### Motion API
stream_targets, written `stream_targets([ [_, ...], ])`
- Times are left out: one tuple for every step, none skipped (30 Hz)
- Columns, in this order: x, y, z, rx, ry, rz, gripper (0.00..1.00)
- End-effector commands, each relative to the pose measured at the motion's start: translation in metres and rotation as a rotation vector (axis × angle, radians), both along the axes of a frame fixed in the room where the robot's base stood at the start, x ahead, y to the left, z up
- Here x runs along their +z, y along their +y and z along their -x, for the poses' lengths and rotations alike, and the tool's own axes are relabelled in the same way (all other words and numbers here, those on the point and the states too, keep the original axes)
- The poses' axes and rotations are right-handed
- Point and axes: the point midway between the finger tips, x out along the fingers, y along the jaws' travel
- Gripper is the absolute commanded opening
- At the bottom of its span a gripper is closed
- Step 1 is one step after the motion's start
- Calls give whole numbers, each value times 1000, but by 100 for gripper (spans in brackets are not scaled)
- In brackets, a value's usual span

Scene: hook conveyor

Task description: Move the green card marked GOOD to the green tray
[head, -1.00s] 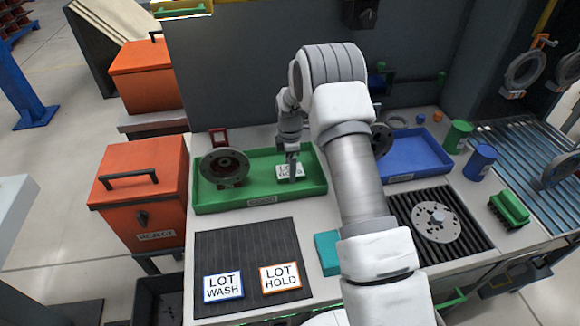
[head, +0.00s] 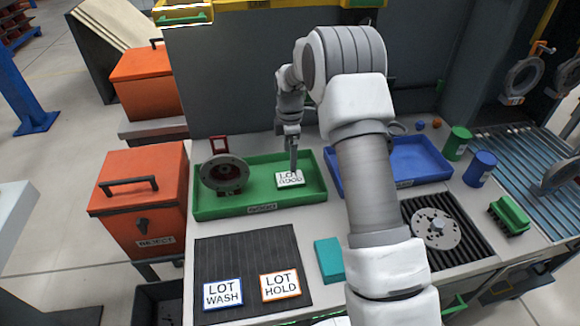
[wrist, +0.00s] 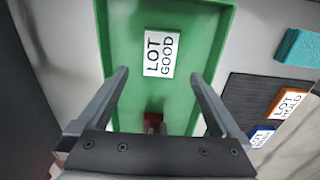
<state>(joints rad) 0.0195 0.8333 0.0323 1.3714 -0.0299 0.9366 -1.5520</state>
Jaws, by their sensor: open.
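The card marked LOT GOOD (head: 290,178) is white with a green edge and lies in the right part of the green tray (head: 240,210). In the wrist view the card (wrist: 161,53) lies flat on the tray floor (wrist: 125,20), apart from the fingers. My gripper (head: 293,160) is above the card in the head view. In the wrist view my gripper (wrist: 160,75) has its fingers spread wide with nothing between them.
A dark flanged metal part (head: 224,173) stands in the tray's left part. Cards LOT WASH (head: 222,294) and LOT HOLD (head: 281,285) lie on a dark ribbed mat (head: 250,250). A teal block (head: 329,260) is beside it. A blue tray (head: 420,160) stands to the right.

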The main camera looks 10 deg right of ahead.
Motion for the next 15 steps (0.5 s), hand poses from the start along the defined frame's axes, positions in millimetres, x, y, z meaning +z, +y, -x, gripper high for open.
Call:
stream_targets([
  [11, 0, 0, -1, -3, 0, 100],
  [15, -1, 0, -1, -2, 0, 100],
  [21, -1, -1, -1, -3, 0, 100],
  [25, -1, -1, -1, -3, 0, 100],
  [28, -1, 0, -1, -2, 0, 100],
  [32, 0, 0, -2, -2, 0, 100],
  [34, 0, 0, -2, -2, 0, 100],
  [36, 0, 0, -3, -2, 0, 100],
  [40, 0, 1, -8, -4, 0, 100],
  [44, 0, 2, -16, -7, 0, 100],
  [49, 0, 3, -26, -11, 1, 100],
  [57, 0, 6, -47, -18, 1, 100],
  [65, 0, 9, -67, -26, 1, 100],
  [74, 0, 13, -92, -35, 2, 100],
  [88, 0, 19, -130, -48, 1, 100],
])
